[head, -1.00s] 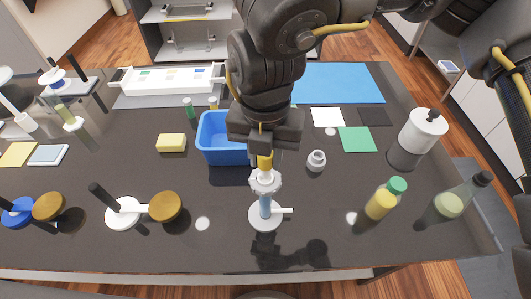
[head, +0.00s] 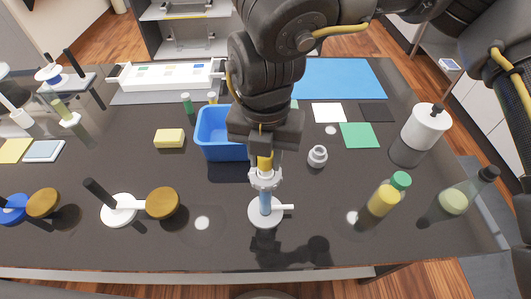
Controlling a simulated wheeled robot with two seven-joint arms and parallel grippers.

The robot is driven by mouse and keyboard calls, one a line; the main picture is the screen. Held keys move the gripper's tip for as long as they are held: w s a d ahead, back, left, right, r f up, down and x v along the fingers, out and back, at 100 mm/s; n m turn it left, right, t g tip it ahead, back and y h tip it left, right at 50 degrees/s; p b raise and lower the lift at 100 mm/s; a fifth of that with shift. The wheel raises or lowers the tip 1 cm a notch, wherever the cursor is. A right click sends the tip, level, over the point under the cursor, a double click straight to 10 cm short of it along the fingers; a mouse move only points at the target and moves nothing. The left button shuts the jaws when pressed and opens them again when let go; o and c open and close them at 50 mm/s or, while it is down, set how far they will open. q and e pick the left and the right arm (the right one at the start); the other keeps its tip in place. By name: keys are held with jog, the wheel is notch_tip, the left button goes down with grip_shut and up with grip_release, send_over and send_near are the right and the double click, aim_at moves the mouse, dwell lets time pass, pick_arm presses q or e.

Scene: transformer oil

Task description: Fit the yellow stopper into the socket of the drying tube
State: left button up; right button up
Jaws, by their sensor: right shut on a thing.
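The yellow stopper (head: 265,163) is held upright between the fingers of my right gripper (head: 263,152), which comes down from above. Directly under it stands the drying tube (head: 265,200), a clear tube with blue filling, upright on a round white base (head: 265,213) with a side arm to the right. The tube's pale socket (head: 265,179) is at its top. The lower end of the stopper is at the socket's mouth; I cannot tell how deep it sits. My left gripper is not in view.
A blue bin (head: 222,150) stands just behind, left of my right gripper. A small grey-white fitting (head: 317,156) stands to the right. Bottles with a green cap (head: 385,200) and a black cap (head: 455,201) stand front right. A yellow sponge (head: 169,138) lies left. Front middle is mostly clear.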

jog(key=shift+f+b, duration=0.55)
jog(key=shift+f, duration=0.15)
jog(key=o, duration=1)
jog(key=shift+w+r, duration=0.1)
jog(key=shift+r, duration=0.4)
notch_tip(320, 180, up, 10)
jog(key=shift+f+b, duration=0.1)
jog(key=shift+b, duration=0.6)
